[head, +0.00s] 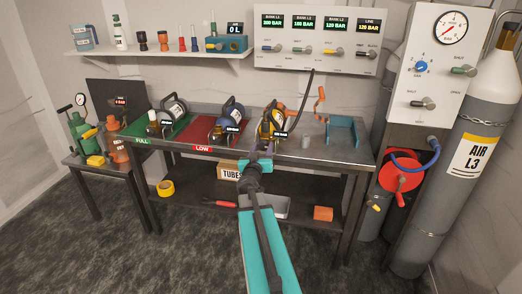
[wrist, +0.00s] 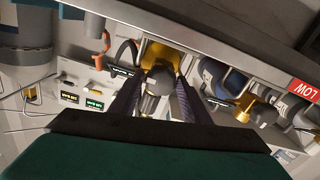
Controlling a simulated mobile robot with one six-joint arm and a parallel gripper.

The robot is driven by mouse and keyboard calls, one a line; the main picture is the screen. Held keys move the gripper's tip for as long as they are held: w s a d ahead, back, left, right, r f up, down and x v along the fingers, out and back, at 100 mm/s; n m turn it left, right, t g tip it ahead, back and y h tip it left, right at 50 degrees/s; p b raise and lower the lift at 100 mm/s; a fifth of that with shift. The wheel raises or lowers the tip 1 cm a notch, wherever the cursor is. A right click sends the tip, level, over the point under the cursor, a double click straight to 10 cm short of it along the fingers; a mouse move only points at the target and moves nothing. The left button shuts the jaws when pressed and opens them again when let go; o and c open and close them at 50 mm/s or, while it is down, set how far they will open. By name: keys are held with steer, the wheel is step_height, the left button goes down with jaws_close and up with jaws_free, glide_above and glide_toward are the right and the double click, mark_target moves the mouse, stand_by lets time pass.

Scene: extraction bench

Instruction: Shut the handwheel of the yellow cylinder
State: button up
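The yellow cylinder (head: 272,122) lies on the bench top, right of the red LOW mat, with a dark carrying handle and a small label at its front. In the wrist view its yellow body (wrist: 160,54) is ahead of my gripper. A round grey knob, seemingly its handwheel (wrist: 158,80), faces me between my fingertips. My gripper (head: 262,151) is at the bench's front edge, just before the cylinder; in the wrist view (wrist: 156,92) its two dark fingers are spread either side of the knob. I cannot tell whether they touch it. In the head view my gripper hides the handwheel.
A blue cylinder (head: 232,115) lies on the red LOW mat (head: 190,138), left of the yellow one. A dark cylinder (head: 174,108) lies on the green FULL mat. An orange hook stand (head: 320,102) and teal cradle (head: 343,130) are right. A gauge panel (head: 318,62) hangs behind.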

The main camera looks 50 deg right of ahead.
steer(key=c, duration=0.6)
steer(key=shift+a, duration=0.25)
steer(key=shift+c, duration=0.2)
steer(key=shift+d, duration=0.25)
